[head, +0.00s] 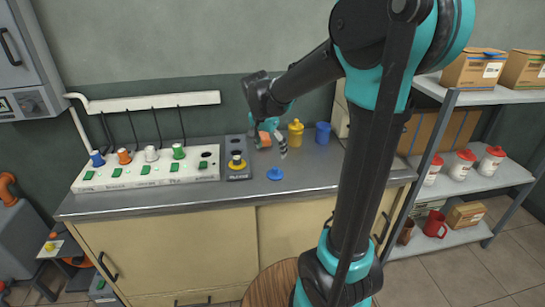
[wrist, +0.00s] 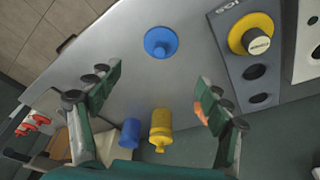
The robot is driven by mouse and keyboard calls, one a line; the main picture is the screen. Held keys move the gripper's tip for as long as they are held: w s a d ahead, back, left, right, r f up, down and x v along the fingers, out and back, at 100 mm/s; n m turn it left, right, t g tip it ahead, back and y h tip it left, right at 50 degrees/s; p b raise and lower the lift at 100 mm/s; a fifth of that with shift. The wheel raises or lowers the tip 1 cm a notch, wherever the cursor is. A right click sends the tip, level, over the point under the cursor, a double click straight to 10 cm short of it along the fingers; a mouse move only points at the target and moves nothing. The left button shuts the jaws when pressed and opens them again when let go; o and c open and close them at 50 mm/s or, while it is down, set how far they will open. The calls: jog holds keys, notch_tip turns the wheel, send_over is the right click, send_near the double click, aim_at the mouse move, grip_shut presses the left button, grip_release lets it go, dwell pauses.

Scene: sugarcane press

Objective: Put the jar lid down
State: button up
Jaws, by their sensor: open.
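A blue round lid with a raised knob (head: 275,174) lies flat on the grey counter, near its front edge. It also shows at the top of the wrist view (wrist: 161,42), apart from the fingers. My gripper (head: 273,143) is above the counter behind the lid. In the wrist view my gripper (wrist: 158,98) has its two green-padded fingers wide apart with nothing held between them. A yellow jar (head: 295,132) and a blue jar without a visible lid (head: 322,132) stand at the back of the counter; both also show low in the wrist view.
A grey panel with a yellow ring knob (head: 237,162) stands left of the lid. A white strip with several coloured plugs and green switches (head: 148,172) lies farther left. An orange item (wrist: 201,115) is partly hidden by a finger. The counter right of the lid is clear.

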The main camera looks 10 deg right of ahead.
jog(key=s+d+f+n+t+y, duration=0.1)
jog(key=s+d+f+n, duration=0.2)
jog(key=s, duration=0.7)
jog(key=s+d+f+n+t+y, duration=0.1)
jog(key=s+d+f+n, duration=0.2)
jog(key=s+f+n, duration=0.3)
jog(key=s+f, duration=0.2)
jog(key=s, duration=0.2)
jog(key=shift+f, duration=0.2)
